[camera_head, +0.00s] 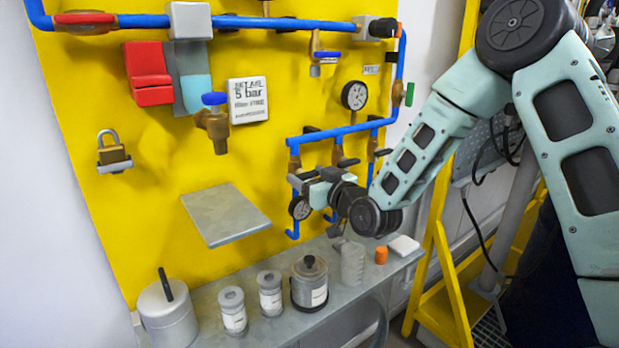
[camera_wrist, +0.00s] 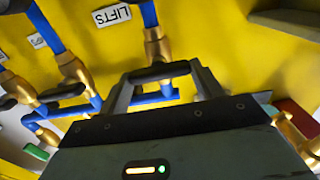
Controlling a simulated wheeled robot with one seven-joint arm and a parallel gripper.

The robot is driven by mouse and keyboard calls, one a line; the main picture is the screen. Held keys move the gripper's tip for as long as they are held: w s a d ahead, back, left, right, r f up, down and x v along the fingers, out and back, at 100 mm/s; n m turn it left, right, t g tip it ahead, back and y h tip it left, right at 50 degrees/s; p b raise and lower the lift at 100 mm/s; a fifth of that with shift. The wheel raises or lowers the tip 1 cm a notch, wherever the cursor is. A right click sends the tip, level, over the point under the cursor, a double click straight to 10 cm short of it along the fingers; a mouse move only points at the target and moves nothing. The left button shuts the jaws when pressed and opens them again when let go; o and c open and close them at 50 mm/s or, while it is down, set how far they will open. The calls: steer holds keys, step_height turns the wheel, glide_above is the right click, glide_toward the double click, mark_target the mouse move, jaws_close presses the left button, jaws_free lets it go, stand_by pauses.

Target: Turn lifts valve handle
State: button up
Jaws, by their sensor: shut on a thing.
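The lifts valve is a brass valve (camera_wrist: 155,46) on a blue pipe in the wrist view, beside a white label reading LIFTS (camera_wrist: 112,15). Its black handle (camera_wrist: 157,71) lies crosswise between the two fingers of my gripper (camera_wrist: 161,73), which is shut on it. In the head view my gripper (camera_head: 308,181) is at the lower row of blue pipes on the yellow panel. There my gripper and wrist hide most of the held handle and its valve.
Other brass valves with black handles (camera_wrist: 73,70) stand close by to the left in the wrist view. A pressure gauge (camera_head: 354,95) is above my wrist. A grey shelf (camera_head: 270,326) below carries several canisters. A grey plate (camera_head: 226,213) juts out to the left.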

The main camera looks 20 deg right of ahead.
steer(key=shift+f+n+b, duration=0.1)
steer(key=shift+n+b, duration=0.2)
steer(key=shift+b, duration=0.15)
steer(key=n+b, duration=0.1)
steer(key=b, duration=0.1)
steer(key=n+b, duration=0.1)
steer(key=b, duration=0.1)
steer(key=n+b, duration=0.1)
steer(key=b, duration=0.1)
steer(key=shift+a+f+n, duration=0.15)
steer(key=shift+f+n, duration=0.1)
steer(key=shift+n, duration=0.05)
steer(key=n+b, duration=1.3)
steer(key=b, duration=0.7)
steer(key=shift+s+n+b, duration=0.1)
steer(key=shift+n+b, duration=0.2)
steer(key=o, duration=1)
steer(key=shift+s+r, duration=0.1)
